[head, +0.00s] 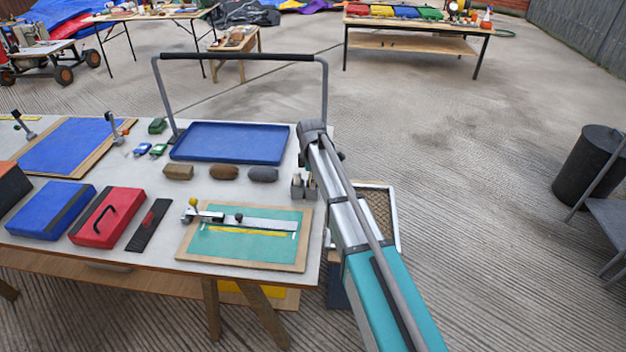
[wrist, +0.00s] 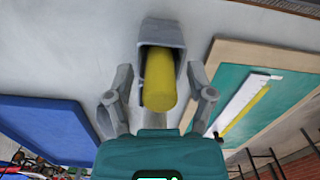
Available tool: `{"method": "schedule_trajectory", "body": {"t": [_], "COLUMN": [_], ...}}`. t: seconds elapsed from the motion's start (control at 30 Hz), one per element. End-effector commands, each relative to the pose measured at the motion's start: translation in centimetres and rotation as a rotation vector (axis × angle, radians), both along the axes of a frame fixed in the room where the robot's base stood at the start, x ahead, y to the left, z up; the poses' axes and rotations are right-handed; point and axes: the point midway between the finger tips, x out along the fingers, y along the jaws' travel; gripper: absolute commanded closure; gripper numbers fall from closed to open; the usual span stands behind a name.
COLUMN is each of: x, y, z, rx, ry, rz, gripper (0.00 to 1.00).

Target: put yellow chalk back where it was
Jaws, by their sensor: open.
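The yellow chalk (wrist: 159,82) is a thick yellow cylinder in the middle of the wrist view. Its far end is inside a small grey open-ended holder (wrist: 162,32), and its near end sticks out toward my gripper (wrist: 160,90). My gripper is open, with one finger on each side of the chalk and visible gaps between. In the head view a small grey piece (head: 298,188) stands at the table's right edge, below the end of my arm. The chalk cannot be made out there.
A blue tray (head: 230,143) lies behind, and a green board with a wooden frame (head: 191,256) lies in front, with a white-and-yellow strip on it. Several blocks (head: 224,173) sit between them. A tall black-topped bar frame (head: 240,57) rises at the back.

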Motion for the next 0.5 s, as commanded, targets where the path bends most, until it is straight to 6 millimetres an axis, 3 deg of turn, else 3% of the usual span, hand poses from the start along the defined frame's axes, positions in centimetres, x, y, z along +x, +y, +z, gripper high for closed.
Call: {"method": "schedule_trajectory", "body": {"t": [0.5], "x": [0.0], "y": [0.1], "z": [3.0], "rx": [0.000], "ry": [0.000], "rz": [0.000], "gripper": [0.31]}}
